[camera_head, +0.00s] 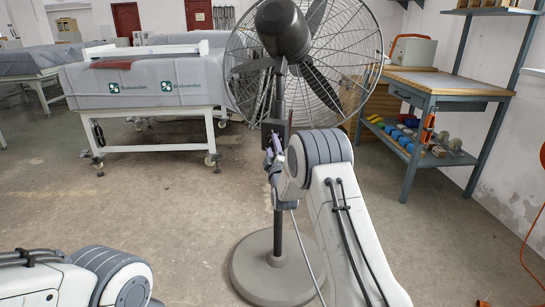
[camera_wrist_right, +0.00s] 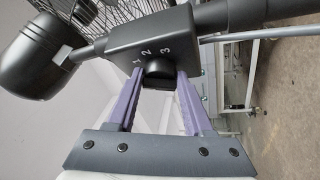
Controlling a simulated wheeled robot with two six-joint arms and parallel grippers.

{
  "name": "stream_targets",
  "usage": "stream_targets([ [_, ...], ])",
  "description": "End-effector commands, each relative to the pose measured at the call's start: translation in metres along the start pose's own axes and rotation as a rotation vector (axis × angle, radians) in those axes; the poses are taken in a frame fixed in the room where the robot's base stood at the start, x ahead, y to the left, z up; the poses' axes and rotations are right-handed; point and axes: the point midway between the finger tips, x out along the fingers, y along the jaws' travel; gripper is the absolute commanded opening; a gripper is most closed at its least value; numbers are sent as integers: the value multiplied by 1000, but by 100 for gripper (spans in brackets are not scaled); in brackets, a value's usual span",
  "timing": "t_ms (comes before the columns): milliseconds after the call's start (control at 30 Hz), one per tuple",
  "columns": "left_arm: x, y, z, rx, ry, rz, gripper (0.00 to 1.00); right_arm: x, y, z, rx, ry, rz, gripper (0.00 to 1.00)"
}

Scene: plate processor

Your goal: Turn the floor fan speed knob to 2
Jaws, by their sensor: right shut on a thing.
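The floor fan (camera_head: 283,32) stands on a round grey base (camera_head: 272,270) with a thin pole. Its dark control box (camera_wrist_right: 150,45) shows the numbers 1, 2 and 3 in the right wrist view. The black speed knob (camera_wrist_right: 158,70) sits just below these numbers. My right gripper (camera_wrist_right: 161,76) is shut on the knob, with one purple finger on each side. In the head view the right gripper (camera_head: 272,150) is at the box, partly hidden by my arm. I cannot tell which number the knob points to. My left gripper is out of view.
A blue workbench (camera_head: 440,82) with a wooden top stands at the right, with small coloured items on its lower shelf. A grey-covered table (camera_head: 150,88) on wheels stands at the left. The floor around the fan base is clear. A grey cable runs near the right gripper.

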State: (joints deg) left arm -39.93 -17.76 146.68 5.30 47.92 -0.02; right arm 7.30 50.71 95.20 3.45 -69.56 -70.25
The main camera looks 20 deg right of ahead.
Motion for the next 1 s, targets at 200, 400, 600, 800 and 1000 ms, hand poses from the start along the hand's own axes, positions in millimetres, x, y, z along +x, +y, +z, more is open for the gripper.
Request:
stream_targets([
  [200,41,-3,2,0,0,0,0,-2,-11,2,175,1,113,0],
  [400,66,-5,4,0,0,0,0,-1,-12,1,334,1,217,0],
  [600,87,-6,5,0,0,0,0,0,-13,-1,490,1,318,0],
  [800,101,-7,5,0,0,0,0,1,-13,-2,623,0,404,0],
  [1000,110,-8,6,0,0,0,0,2,-13,-3,720,-1,466,0],
])
